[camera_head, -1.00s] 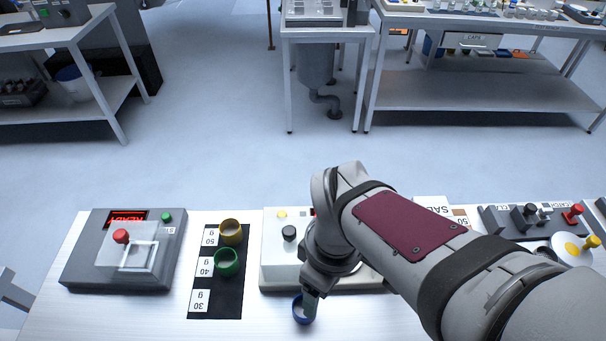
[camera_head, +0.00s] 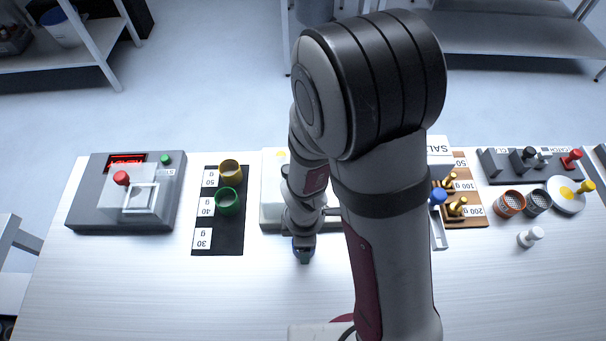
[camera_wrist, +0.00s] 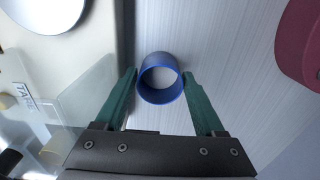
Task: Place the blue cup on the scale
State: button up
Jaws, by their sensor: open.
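The blue cup (camera_wrist: 148,62) stands on the table just in front of the white scale (camera_head: 272,190). In the wrist view it lies between the fingertips of my gripper (camera_wrist: 160,77), with one green finger on each side. The fingers are open; whether either one touches the cup is hard to tell. In the head view my gripper (camera_head: 304,256) points down over the cup and hides most of it. The scale's round pale pan (camera_wrist: 42,12) shows at the top left of the wrist view, empty where visible. My arm hides much of the scale in the head view.
Left of the scale, a black mat (camera_head: 228,240) holds a yellow cup (camera_head: 230,171) and a green cup (camera_head: 228,201); its 30 g place is bare. A grey machine (camera_head: 90,205) stands farther left. Brass weights (camera_head: 457,206) sit at right.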

grip_shut()
dwell(0.3)
jog(key=shift+r, duration=0.1)
jog(key=shift+r, duration=0.25)
jog(key=r, duration=0.2)
jog(key=d+r, duration=0.1)
jog(key=r, duration=0.1)
jog(key=s+d+r, duration=0.1)
jog(key=d+r, duration=0.5)
jog(key=d, duration=0.4)
jog(key=w+a+r, duration=0.2)
jog(key=w+r, duration=0.2)
jog(key=w, duration=0.8)
notch_tip(320, 180, down, 10)
jog(key=shift+w+r, duration=0.1)
jog(key=shift+w, duration=0.05)
